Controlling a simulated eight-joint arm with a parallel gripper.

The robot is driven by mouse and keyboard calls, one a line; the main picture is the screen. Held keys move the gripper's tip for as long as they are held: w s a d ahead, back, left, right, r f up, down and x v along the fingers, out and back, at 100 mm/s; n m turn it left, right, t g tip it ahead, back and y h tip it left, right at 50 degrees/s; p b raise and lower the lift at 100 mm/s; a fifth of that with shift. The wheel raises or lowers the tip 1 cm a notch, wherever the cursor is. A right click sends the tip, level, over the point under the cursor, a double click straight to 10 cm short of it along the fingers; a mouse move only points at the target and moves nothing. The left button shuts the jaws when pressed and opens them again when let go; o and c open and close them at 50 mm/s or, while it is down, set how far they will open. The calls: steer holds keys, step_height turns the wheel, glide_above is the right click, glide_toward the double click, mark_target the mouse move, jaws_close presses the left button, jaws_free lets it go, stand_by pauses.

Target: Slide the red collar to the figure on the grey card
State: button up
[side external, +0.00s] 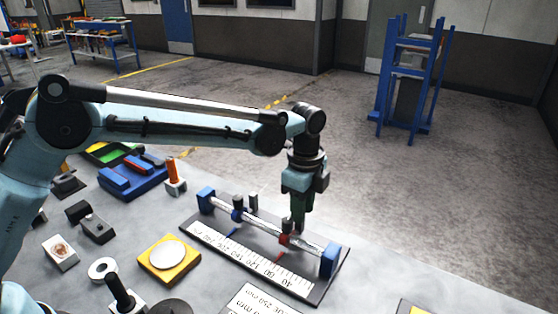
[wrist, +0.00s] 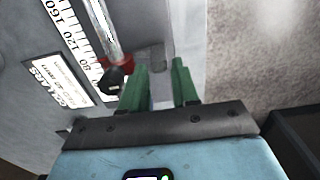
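The red collar (side external: 284,240) sits on a metal rod between two blue end blocks, toward the right end, with a red pointer toward the scale (side external: 245,262). In the wrist view the red collar (wrist: 124,62) lies just left of the green fingers. My gripper (side external: 297,226) points down at the rod, close by the collar; I cannot tell if it touches. In the wrist view my gripper (wrist: 160,66) has its fingers apart, with no collar between them. A pale printed card (side external: 258,302) is cut off by the bottom edge; it also shows in the wrist view (wrist: 62,80), its figure not clearly legible.
A blue collar (side external: 238,210) sits on the rod's left part, with a grey post (side external: 253,201) behind. The blue end blocks (side external: 206,199) (side external: 329,261) bound the rod. A yellow block with a pale disc (side external: 168,253) and several castings stand to the left.

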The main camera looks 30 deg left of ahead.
mark_target(301, 232)
steer(key=shift+f, duration=2.2)
jaws_close()
